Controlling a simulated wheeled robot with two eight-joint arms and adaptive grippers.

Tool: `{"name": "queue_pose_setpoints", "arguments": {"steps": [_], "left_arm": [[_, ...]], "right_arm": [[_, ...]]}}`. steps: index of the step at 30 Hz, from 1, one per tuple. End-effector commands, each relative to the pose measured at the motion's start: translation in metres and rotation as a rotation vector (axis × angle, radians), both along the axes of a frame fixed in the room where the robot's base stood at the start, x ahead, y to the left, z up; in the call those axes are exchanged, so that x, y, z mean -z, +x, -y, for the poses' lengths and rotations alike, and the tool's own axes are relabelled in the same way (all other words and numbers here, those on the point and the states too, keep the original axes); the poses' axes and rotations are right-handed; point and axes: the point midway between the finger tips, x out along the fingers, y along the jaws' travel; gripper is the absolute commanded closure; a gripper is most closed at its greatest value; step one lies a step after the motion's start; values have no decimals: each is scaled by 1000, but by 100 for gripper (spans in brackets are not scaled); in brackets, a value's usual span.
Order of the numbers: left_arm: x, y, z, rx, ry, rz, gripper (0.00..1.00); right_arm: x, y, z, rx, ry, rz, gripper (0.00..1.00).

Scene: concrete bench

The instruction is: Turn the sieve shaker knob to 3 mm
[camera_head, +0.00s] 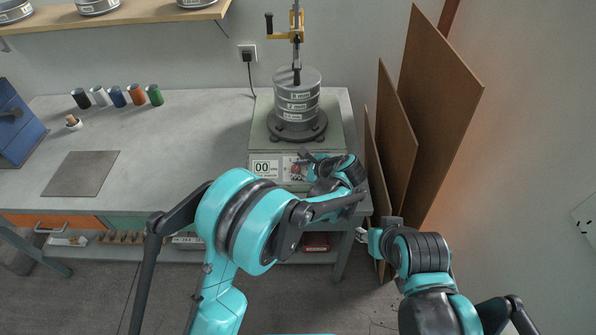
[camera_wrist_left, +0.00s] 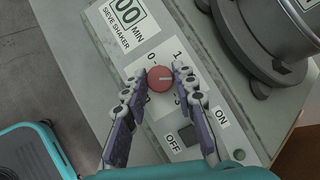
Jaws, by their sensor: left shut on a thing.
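The sieve shaker (camera_head: 336,128) stands at the bench's right end, with a stack of sieves (camera_head: 297,97) on it. Its front panel carries a display reading 00, a red knob (camera_wrist_left: 160,78) and an ON/OFF switch (camera_wrist_left: 188,135). The knob also shows in the head view (camera_head: 296,170). My left gripper (camera_wrist_left: 160,73) is shut on the knob, one finger on each side. A pale pointer line shows on the knob's face, among printed numbers partly hidden by the fingers. My right gripper (camera_head: 364,235) hangs low in front of the bench; its fingers are unclear.
Brown boards (camera_head: 436,105) lean against the wall right of the shaker. Several spools (camera_head: 118,97), a dark mat (camera_head: 82,174) and a blue cabinet (camera_head: 18,125) are on the bench's left part. A wooden shelf (camera_head: 135,14) hangs above. The bench middle is clear.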

Motion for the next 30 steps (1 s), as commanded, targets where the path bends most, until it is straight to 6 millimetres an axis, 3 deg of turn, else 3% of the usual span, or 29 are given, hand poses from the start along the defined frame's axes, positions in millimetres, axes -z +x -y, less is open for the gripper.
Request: {"name": "queue_pose_setpoints", "arguments": {"steps": [30], "left_arm": [[5,-5,-5,767,476,-1,100]], "right_arm": [[44,0,0,0,0,0,60]]}}
